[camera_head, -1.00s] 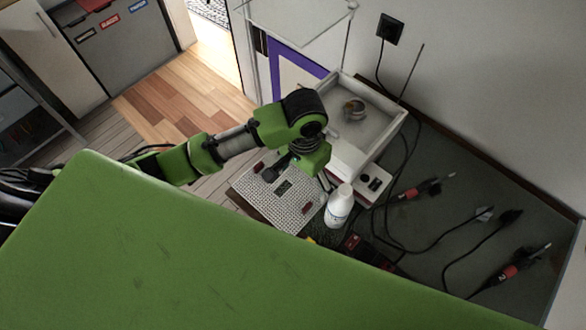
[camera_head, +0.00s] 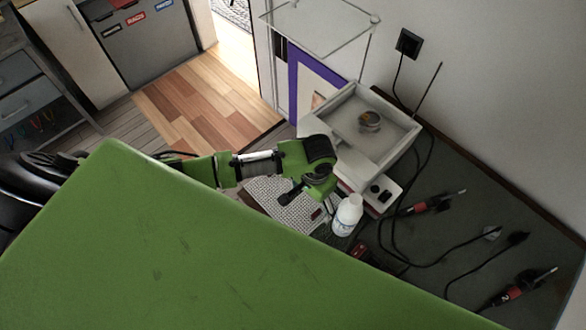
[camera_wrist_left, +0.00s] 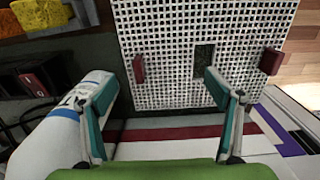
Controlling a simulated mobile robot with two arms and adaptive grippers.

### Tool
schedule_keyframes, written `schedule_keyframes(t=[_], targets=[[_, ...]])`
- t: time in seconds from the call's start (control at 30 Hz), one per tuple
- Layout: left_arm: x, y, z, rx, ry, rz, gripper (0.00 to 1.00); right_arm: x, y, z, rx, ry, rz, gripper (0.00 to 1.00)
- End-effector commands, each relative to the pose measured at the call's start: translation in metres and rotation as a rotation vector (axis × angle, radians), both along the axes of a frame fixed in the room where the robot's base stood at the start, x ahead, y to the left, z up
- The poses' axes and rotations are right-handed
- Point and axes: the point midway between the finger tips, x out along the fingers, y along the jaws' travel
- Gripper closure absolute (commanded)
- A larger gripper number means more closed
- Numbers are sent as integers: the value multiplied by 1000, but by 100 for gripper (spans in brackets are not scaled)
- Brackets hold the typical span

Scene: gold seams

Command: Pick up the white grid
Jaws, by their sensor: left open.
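The white grid (camera_head: 275,203) is a flat perforated plate on the work surface, partly covered by my left arm in the head view. In the left wrist view the grid (camera_wrist_left: 180,25) fills the top middle; it has a dark rectangular slot (camera_wrist_left: 203,60) and two red handles, one on the left (camera_wrist_left: 139,69) and one on the right (camera_wrist_left: 271,61). My left gripper (camera_wrist_left: 160,86) is open, its teal fingers spread across the grid's near part in that view. Nothing is between the fingers, and the height above the grid is unclear. My right gripper is not in view.
A white bottle (camera_head: 347,215) stands close beside the grid and near the left finger in the wrist view (camera_wrist_left: 55,140). A white open box (camera_head: 372,130) stands behind. Cables and red-black tools (camera_head: 430,204) lie at the right. Wooden floor (camera_head: 200,107) is clear.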

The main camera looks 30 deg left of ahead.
Motion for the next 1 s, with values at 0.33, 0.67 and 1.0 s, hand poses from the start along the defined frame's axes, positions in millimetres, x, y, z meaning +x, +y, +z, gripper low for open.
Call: schedule_keyframes(t=[0.33, 0.67, 1.0], targets=[[0, 0, -26, -1, -1, 0, 17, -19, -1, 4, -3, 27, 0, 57], [0, 0, -26, -1, -1, -1, 64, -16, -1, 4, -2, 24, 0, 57], [-1, 1, -27, 2, 0, 0, 100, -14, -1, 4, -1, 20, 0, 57]])
